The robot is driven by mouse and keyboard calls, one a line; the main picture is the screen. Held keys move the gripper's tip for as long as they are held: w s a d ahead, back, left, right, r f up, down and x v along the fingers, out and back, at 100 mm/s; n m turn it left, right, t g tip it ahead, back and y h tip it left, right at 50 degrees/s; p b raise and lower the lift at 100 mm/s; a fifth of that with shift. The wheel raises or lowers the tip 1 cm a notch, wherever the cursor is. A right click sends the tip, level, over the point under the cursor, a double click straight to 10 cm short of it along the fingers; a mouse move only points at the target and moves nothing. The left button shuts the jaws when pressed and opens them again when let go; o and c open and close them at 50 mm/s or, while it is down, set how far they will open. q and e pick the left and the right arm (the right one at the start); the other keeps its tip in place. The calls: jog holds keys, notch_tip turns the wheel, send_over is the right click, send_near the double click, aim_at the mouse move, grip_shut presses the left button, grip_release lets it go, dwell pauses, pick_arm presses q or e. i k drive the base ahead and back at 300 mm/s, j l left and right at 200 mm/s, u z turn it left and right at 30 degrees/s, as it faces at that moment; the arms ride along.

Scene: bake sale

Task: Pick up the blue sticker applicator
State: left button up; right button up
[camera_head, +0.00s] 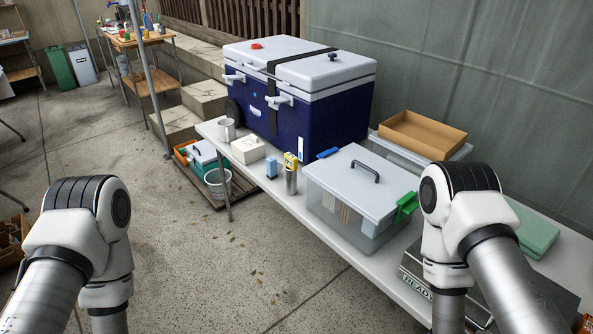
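A small light-blue upright item (271,167) stands on the long white table, left of a metal cup (291,181) holding something yellow. It may be the blue sticker applicator, but it is too small to be sure. Another blue piece (328,152) shows at the back left corner of the clear lidded box (345,222); it looks like a latch. My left arm is at the lower left and my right arm at the lower right, over the table's near end. Both grippers are outside the picture.
A large blue-and-white cooler (302,104) stands on the table behind these items. A white box (248,149) and a metal mug (226,130) are to the left. Concrete floor in front is clear.

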aim_at(273, 166)
jog(key=i+j+z, duration=0.55)
jog(key=z, duration=0.15)
jog(key=i+j+z, duration=0.25)
jog(key=j+z, duration=0.15)
